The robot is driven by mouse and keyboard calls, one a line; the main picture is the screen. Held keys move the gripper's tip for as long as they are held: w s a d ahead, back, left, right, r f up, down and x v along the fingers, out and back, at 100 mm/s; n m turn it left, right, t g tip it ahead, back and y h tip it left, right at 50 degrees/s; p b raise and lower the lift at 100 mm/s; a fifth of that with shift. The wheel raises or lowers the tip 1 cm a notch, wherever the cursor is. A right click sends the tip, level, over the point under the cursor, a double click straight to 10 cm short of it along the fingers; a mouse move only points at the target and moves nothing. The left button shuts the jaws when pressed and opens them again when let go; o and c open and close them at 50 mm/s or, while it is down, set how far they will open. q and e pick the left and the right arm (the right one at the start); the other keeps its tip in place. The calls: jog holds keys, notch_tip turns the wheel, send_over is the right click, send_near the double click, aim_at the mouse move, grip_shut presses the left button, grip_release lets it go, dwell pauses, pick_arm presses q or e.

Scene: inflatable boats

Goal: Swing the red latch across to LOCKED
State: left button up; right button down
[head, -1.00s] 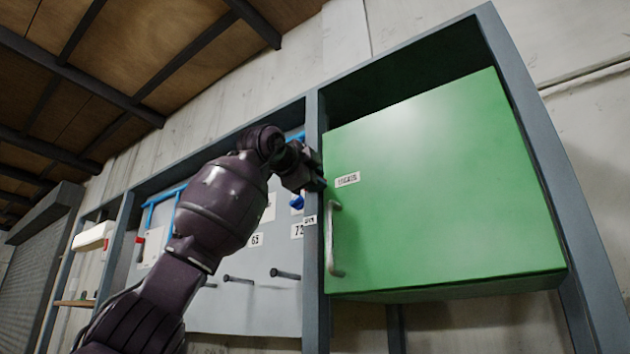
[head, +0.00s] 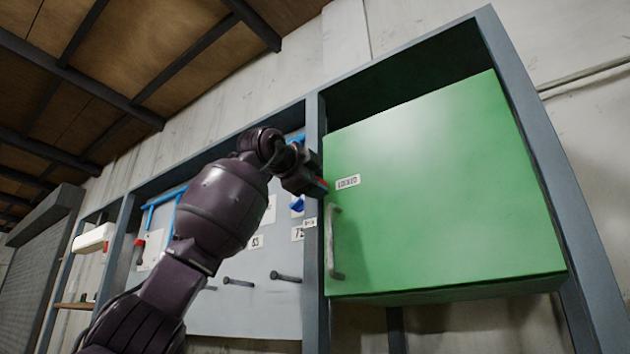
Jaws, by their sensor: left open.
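The green cabinet (head: 450,200) is closed, with a metal handle (head: 334,242) upright on its left side. A white label (head: 347,182) reading LOCKED is on the door's upper left. A small bit of the red latch (head: 323,183) shows at the tips of my left gripper (head: 316,185), just left of that label. The rest of the latch is hidden behind the gripper. My left gripper is open at the cabinet's left edge; I cannot tell whether it touches the latch. My right gripper is not in view.
A grey post (head: 313,270) runs along the cabinet's left side. Left of it, a pale board (head: 245,310) has pegs (head: 238,282), number labels and a blue item (head: 297,204). Space below the cabinet looks clear.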

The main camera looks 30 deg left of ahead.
pick_arm(q)
jog(key=s+b, duration=0.2)
jog(key=s, duration=0.8)
jog(key=shift+s+a, duration=0.4)
